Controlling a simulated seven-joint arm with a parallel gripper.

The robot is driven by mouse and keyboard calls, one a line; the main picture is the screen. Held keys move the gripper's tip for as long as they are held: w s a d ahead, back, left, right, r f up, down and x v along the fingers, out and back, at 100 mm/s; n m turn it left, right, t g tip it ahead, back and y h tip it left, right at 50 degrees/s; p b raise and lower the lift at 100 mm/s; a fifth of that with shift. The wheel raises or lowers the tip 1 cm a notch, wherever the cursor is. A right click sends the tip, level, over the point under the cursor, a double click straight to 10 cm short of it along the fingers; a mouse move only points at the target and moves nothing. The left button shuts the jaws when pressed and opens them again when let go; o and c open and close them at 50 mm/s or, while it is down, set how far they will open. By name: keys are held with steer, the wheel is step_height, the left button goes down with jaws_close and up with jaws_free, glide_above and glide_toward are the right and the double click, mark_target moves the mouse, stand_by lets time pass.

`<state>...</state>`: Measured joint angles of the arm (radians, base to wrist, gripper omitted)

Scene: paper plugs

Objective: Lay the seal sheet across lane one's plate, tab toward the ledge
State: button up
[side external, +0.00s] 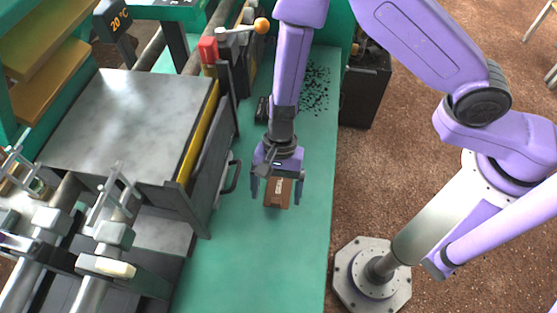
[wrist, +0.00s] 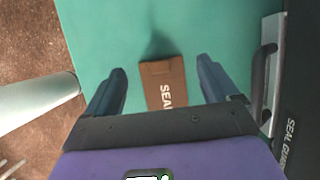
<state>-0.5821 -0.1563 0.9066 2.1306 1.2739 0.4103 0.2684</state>
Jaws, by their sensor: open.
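The brown seal sheet (side external: 278,190) lies flat on the green bench, with light "SEAL" lettering. In the wrist view the sheet (wrist: 164,84) has a creased flap at its far end, perhaps the tab; its near end is hidden behind my gripper's body. My gripper (side external: 277,197) points down over the sheet and is open. In the wrist view the fingers of my gripper (wrist: 161,68) stand on either side of the sheet, with gaps to both edges. A wide grey metal plate (side external: 135,110) tops the machine at left; no lane mark on it is readable.
The green bench (side external: 255,270) is clear in front of the sheet. A dark guard panel with a handle (side external: 232,177) borders it on the left. Dark scraps (side external: 316,90) lie farther back. An orange-knobbed lever (side external: 261,26) and red block (side external: 208,50) stand by the machine.

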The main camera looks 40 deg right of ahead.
mark_target(281, 184)
steer(key=v, duration=1)
steer(key=shift+r, duration=0.25)
steer(key=shift+w+d, duration=0.1)
steer(key=shift+d, duration=0.05)
steer(key=s+d+r+n+t+h, duration=0.1)
steer(key=s+d+r+n, duration=0.3)
steer(key=d+n, duration=0.3)
steer(key=s+d+r+n+t+h, duration=0.1)
steer(key=s+d+r+n, duration=0.4)
steer(key=d+n, duration=0.2)
steer(key=s+d+r+n+t, duration=0.1)
steer(key=s+d+r+n, duration=0.4)
steer(key=d, duration=0.4)
steer(key=shift+d+n+h, duration=0.35)
steer(key=shift+n+h, duration=0.05)
steer(key=shift+n, duration=0.5)
steer(key=shift+s+d+r+n, duration=0.15)
steer(key=shift+d+n, duration=0.15)
steer(key=shift+c, duration=0.7)
steer(key=shift+s+d, duration=0.1)
steer(key=shift+d, duration=0.05)
steer(key=c, duration=0.6)
steer(key=shift+c, duration=0.2)
